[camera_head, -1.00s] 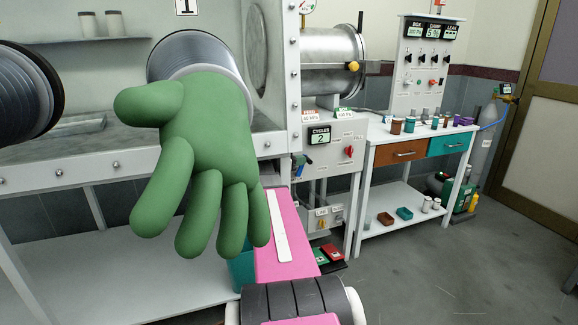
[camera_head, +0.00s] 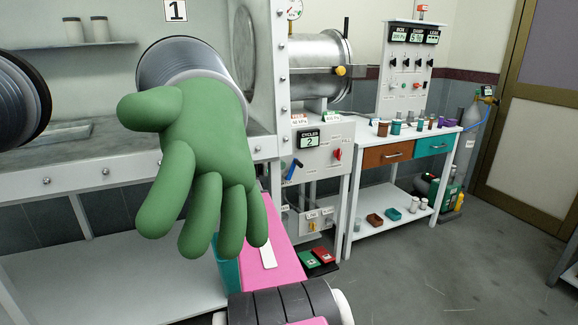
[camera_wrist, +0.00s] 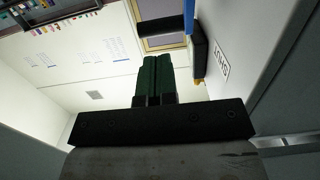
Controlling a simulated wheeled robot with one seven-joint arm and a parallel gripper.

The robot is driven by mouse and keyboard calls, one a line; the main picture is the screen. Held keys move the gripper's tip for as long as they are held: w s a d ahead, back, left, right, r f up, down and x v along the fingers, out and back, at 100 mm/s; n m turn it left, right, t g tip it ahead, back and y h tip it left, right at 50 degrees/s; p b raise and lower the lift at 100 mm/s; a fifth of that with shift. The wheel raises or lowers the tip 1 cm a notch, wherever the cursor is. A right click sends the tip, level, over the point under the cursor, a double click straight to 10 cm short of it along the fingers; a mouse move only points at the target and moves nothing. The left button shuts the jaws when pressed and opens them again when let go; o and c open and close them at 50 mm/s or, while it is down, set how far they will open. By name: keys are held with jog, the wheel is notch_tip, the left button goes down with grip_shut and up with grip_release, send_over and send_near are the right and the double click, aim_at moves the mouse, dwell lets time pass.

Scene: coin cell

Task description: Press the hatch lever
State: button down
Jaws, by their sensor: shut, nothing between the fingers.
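My gripper (camera_wrist: 155,78) shows in the wrist view, with its dark green fingers shut together and nothing between them. It is hidden in the head view. The steel cylindrical chamber (camera_head: 318,60) stands at upper middle in the head view, with an upright black lever (camera_head: 346,27) and a yellow knob (camera_head: 340,71) at its right end. A blue-handled lever (camera_head: 292,169) sits lower, beside the cycles panel (camera_head: 318,142). I cannot tell for sure which is the hatch lever. In the wrist view a dark bar (camera_wrist: 165,25) lies beyond the fingertips; contact cannot be told.
A large green glove (camera_head: 200,150) hangs from the glovebox port and blocks much of the head view. A white bench (camera_head: 455,140) with drawers and small jars stands right. A labelled pale wall (camera_wrist: 240,75) is close at the wrist view's right.

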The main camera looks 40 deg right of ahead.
jog(key=shift+v, duration=2.7)
